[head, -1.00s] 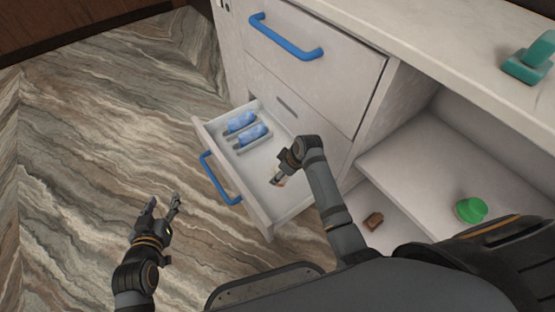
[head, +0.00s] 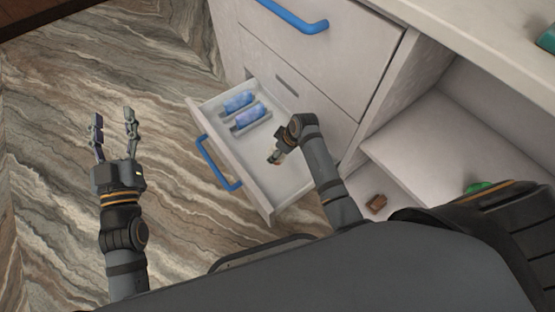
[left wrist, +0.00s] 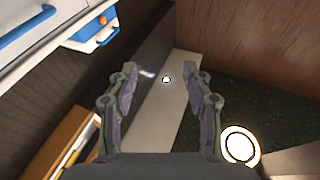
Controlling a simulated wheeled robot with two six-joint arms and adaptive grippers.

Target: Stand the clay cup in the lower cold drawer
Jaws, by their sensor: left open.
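The lower drawer (head: 245,178) is pulled out, with two blue packs (head: 239,102) lying at its far left end. My right gripper (head: 275,159) is over the drawer's near right part. Its fingertips are small and partly hidden, and a small pale-orange patch shows at them; I cannot tell whether it is the clay cup or part of the gripper. My left gripper (head: 114,121) is open and empty over the floor, left of the drawer and apart from it. Its spread fingers also show in the left wrist view (left wrist: 160,95). I cannot clearly identify the clay cup.
A small brown object (head: 376,204) lies on the open cabinet's lower level. A green object (head: 478,187) is partly hidden behind my body. The upper drawer is shut, with a blue handle (head: 292,18). The lower drawer's handle (head: 215,164) faces the open floor.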

